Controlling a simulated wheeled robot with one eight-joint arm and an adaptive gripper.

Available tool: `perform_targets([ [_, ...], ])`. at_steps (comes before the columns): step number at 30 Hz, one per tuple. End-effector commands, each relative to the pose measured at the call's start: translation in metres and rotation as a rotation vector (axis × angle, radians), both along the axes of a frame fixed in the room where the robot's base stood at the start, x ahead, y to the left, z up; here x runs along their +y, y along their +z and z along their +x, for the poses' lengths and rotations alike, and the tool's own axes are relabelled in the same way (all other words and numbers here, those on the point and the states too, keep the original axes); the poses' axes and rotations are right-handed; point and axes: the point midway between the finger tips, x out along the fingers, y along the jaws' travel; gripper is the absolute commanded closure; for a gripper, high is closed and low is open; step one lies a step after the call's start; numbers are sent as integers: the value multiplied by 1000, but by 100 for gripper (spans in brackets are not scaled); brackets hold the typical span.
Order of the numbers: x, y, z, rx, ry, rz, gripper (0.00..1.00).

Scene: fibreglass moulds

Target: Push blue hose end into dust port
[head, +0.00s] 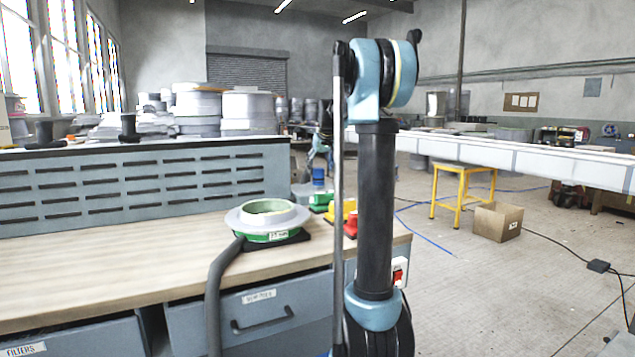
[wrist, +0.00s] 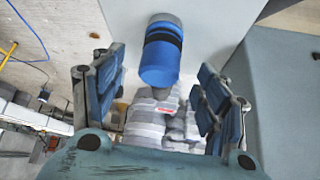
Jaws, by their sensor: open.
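The blue hose end (wrist: 160,62), a short blue cylinder with a black band, shows in the wrist view. It lies between and slightly beyond the fingers of my gripper (wrist: 161,78), which is open with a gap at each side. A small blue cylinder (head: 318,177), seemingly the same hose end, stands past the far end of the bench in the head view. My gripper's fingers are not clear there. I cannot make out the dust port in either view.
The wooden bench (head: 130,262) carries a round flanged mould (head: 267,217) and several coloured pieces. A grey hose (head: 216,290) hangs over its front edge. A yellow stool (head: 463,187) and cardboard box (head: 497,221) stand right, with open floor before them.

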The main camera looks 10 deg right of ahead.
Motion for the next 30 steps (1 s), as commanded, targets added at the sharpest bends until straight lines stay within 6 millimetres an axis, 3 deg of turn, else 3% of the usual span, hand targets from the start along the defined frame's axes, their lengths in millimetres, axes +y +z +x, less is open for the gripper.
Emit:
perform_targets([
  [5, 1, -6, 5, 0, 1, -1, 33],
  [15, 6, -40, 28, 0, 3, -1, 33],
  [26, 5, -43, 30, 0, 2, 0, 33],
  [30, 5, -42, 30, 0, 2, 0, 62],
])
